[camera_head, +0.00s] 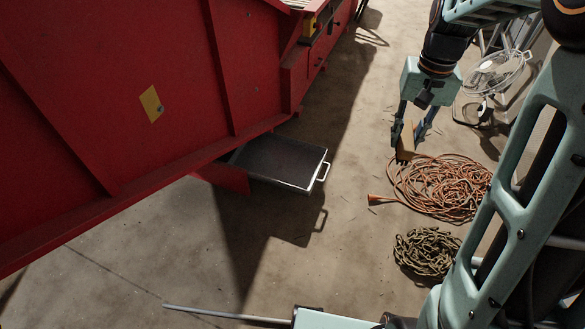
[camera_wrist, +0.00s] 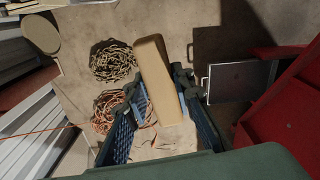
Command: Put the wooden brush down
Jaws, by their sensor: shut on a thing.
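In the wrist view the brush (camera_wrist: 157,72) is a long, pale tan block, slightly tilted, between the two blue-and-dark fingers of my gripper (camera_wrist: 160,88). The fingers are shut on it from both sides. In the head view it appears by the upper left edge of the orange cord coil. How high it is above the floor is hard to tell. Its bristles cannot be made out clearly.
An orange cord coil (camera_head: 440,187) and a rusty chain heap (camera_head: 427,251) lie on the concrete floor. A grey metal tray (camera_head: 280,158) sticks out under a large red machine (camera_head: 130,80). A wire-caged fan (camera_head: 497,72) stands at upper right. Bare floor lies between tray and cord.

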